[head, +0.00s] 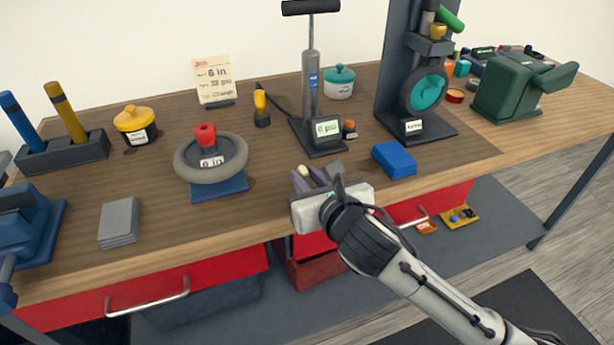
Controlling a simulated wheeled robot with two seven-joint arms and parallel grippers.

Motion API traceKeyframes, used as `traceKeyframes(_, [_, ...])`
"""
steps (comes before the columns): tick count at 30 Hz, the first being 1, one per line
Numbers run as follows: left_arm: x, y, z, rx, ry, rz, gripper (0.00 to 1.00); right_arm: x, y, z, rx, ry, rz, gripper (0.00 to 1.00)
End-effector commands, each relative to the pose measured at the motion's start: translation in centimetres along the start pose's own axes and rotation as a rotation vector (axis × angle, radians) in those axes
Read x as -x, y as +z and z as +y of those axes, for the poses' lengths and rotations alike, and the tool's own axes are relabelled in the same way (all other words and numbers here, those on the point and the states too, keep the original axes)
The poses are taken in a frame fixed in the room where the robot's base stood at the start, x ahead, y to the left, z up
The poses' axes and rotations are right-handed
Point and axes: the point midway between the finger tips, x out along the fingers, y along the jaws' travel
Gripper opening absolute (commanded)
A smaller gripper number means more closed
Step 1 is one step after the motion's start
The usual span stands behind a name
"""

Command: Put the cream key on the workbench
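My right gripper (306,176) reaches in from the lower right, over the front edge of the workbench (270,203). A small cream piece, which looks like the cream key (304,170), shows between its fingertips. The fingers are close together around it, and most of the key is hidden by them. I cannot tell whether the key touches the wooden top. My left gripper is not in view.
A blue block (394,160) and a pump (311,90) with a gauge stand near the gripper. Bare wood lies between tyre and gripper. Red drawers (150,290) are below.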

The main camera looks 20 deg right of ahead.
Motion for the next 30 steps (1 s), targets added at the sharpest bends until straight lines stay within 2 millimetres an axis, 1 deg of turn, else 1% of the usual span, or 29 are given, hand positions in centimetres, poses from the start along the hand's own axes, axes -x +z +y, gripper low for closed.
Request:
traceKeyframes(2, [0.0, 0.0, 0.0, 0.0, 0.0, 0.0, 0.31, 0.0, 0.0, 0.0, 0.0, 0.0, 0.0, 0.32])
traceKeyframes(11, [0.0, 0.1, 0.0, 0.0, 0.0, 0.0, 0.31, 0.1, 0.2, 0.0, -0.002, 0.0, -0.001, 0.32])
traceKeyframes(14, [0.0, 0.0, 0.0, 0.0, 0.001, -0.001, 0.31, 0.8, 0.3, 0.0, 0.0, 0.001, -0.001, 0.32])
traceKeyframes(17, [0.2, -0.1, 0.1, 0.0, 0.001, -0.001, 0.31, 2.4, 0.3, 0.0, 0.002, 0.002, -0.001, 0.32])
traceKeyframes(24, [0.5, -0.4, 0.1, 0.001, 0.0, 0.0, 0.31, 7.7, 0.3, 0.0, 0.001, 0.003, -0.001, 0.32])
traceKeyframes(27, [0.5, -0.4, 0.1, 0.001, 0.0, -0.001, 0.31, 9.5, 0.3, 0.0, 0.001, 0.002, -0.001, 0.32])
traceKeyframes(30, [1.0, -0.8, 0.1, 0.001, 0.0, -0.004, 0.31, 11.0, 0.4, 0.0, 0.001, 0.001, 0.001, 0.32])
